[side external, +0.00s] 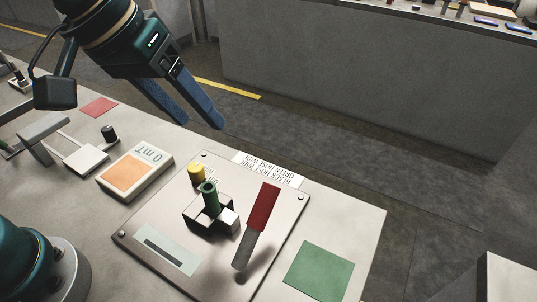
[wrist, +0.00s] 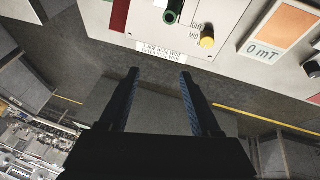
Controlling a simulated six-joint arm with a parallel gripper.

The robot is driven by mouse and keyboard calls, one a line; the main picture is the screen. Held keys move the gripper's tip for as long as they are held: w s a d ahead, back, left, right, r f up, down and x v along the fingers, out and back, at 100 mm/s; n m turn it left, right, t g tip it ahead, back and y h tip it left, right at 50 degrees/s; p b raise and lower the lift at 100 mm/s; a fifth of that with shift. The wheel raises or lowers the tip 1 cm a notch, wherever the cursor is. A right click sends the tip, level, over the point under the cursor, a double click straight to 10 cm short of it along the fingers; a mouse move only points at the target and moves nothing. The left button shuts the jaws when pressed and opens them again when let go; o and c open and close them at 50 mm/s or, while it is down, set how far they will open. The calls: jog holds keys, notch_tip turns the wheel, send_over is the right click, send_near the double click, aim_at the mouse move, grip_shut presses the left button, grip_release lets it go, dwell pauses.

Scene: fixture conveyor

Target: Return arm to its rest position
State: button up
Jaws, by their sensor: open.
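My gripper (side external: 202,124) is raised above the far edge of the work table, at the upper left in the side view. Its two blue fingers are apart with nothing between them. In the wrist view the fingers (wrist: 160,74) are also spread and empty, with floor behind them. Below and to the right of it is the fixture plate (side external: 140,222), with a green cylinder (side external: 209,196) upright in a block, a yellow knob (side external: 196,174) and a red-handled lever (side external: 263,208). The gripper touches none of these.
A meter reading 0 mT (side external: 134,176), a red patch (side external: 99,107), a dark knob (side external: 109,133) and a grey bracket (side external: 43,131) are on the table's left side. A green patch (side external: 319,271) is at the right. A grey counter (side external: 350,75) stands across the floor.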

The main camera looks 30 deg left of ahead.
jog(key=s+a+f+m+y, duration=0.1)
jog(key=s+a+f+y, duration=0.1)
jog(key=s+a, duration=0.8)
jog(key=shift+f+t, duration=0.4)
jog(key=shift+f, duration=0.4)
jog(key=shift+s, duration=0.1)
